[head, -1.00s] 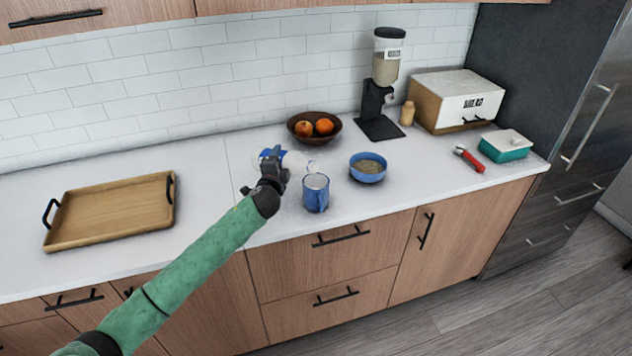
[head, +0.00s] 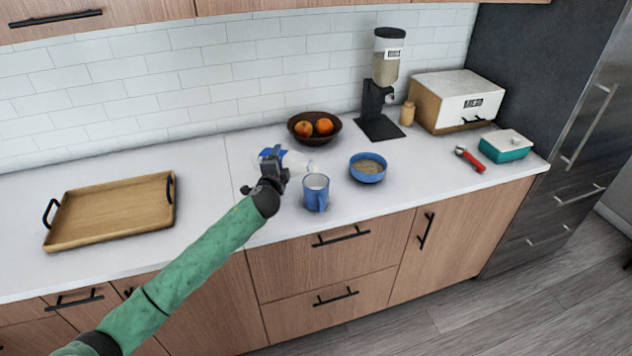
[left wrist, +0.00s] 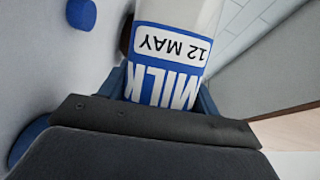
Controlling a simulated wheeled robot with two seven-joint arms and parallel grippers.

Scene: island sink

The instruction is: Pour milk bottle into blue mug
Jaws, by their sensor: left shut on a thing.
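My left gripper (head: 272,168) is shut on the milk bottle (head: 297,161), which is tipped well over, its neck pointing right toward the blue mug. The bottle's blue and white label (left wrist: 172,65) shows close up in the left wrist view. The blue mug (head: 315,197) stands upright on the counter just right of the gripper, with something white visible inside it. The bottle's mouth is near the mug's rim, above it in the picture. A stream of milk cannot be made out. My right gripper is not in view.
A blue bowl (head: 367,175) of brownish food stands just right of the mug. A dark fruit bowl (head: 296,137) is behind. A wooden tray (head: 70,238) lies at left. A dispenser (head: 374,100), bread box (head: 450,92), teal dish (head: 506,153) and red-handled tool (head: 470,160) are at right.

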